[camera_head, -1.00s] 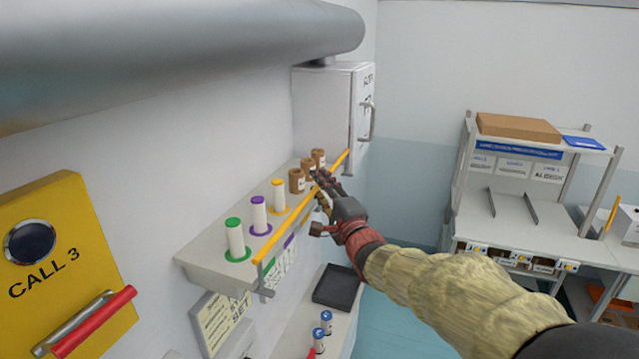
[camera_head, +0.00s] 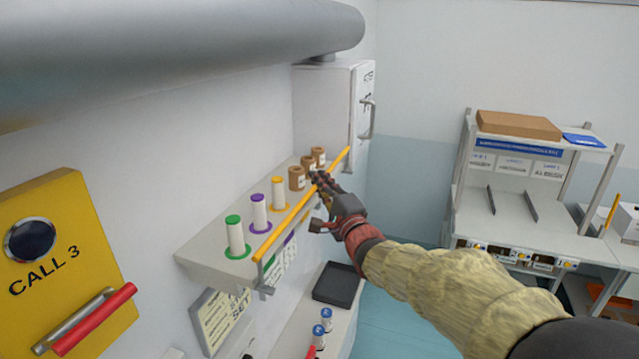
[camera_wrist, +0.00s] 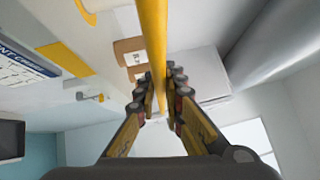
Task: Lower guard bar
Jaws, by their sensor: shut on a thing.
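The yellow guard bar (camera_head: 290,220) runs along the front of the wall shelf, level with the spools behind it. My gripper (camera_head: 322,182) is at the bar, right of its middle. In the wrist view the bar (camera_wrist: 153,40) passes between the two fingers of my gripper (camera_wrist: 160,95), which are closed around it. The shelf (camera_head: 205,262) carries spools with green (camera_head: 235,236), purple (camera_head: 259,212) and yellow (camera_head: 278,194) ends, and brown spools (camera_head: 297,178) at its far end. My fingers partly hide the shelf's far part.
A white cabinet (camera_head: 330,105) with a handle hangs beyond the shelf. A large grey pipe (camera_head: 180,50) runs above. Below are a black tray (camera_head: 338,284) and blue-topped tubes (camera_head: 325,320). A yellow call box (camera_head: 60,260) is at left; a workbench (camera_head: 510,220) stands at right.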

